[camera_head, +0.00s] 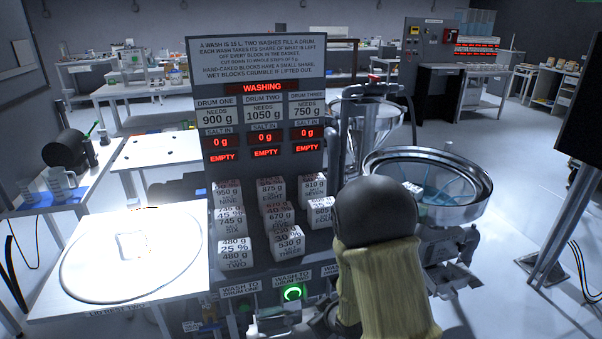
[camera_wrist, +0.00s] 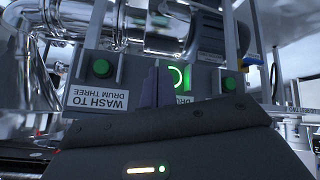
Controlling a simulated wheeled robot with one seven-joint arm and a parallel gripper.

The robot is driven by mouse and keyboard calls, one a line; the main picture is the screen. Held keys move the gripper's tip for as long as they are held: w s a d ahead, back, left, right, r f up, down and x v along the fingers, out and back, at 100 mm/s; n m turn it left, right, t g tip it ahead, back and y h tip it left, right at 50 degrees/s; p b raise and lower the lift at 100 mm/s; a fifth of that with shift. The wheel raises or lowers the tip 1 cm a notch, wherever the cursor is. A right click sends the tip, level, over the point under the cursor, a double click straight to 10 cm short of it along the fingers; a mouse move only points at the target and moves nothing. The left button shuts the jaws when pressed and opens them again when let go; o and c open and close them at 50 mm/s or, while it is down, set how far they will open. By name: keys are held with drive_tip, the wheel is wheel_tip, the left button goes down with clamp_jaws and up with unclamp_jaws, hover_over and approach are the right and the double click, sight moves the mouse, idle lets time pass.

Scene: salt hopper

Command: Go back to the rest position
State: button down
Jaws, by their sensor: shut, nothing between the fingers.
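My gripper (camera_wrist: 157,88) shows in the wrist view as two upright purple-grey fingertips, shut and empty. They are in front of the button row, just left of a lit green ring button (camera_wrist: 178,77). I cannot tell whether they touch the panel. In the head view my arm, with a yellow sleeve and dark joint, reaches to the front of the tall grey panel (camera_head: 200,130) and hides the gripper. The lit green button (camera_head: 292,292) sits under the label "WASH TO DRUM TWO". The panel display reads "WASHING"; all three drums read 0 g and "EMPTY".
Several white labelled blocks (camera_head: 237,255) stand in rows on the panel. A wide metal basin (camera_head: 470,212) stands at right, close to my arm. A white table (camera_head: 60,303) at left carries a round plate (camera_head: 95,275) with a pale block. Open floor lies at far right.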

drive_tip(key=s+d+r+m+g+h, duration=0.2)
drive_tip(key=s+d+r+m+g, duration=0.15)
drive_tip(key=s+d+r, duration=0.35)
drive_tip(key=s+d+r+m+g+h, duration=0.1)
drive_tip(key=s+d+r+m+g, duration=0.15)
drive_tip(key=s+r+m, duration=0.55)
wheel_tip(320, 180, up, 12)
drive_tip(key=s+n+t+p, duration=0.1)
drive_tip(key=n+p, duration=0.2)
drive_tip(key=p, duration=1.1)
drive_tip(key=shift+s+d+f, duration=0.15)
drive_tip(key=shift+s+d, duration=0.05)
drive_tip(key=shift+d, duration=0.05)
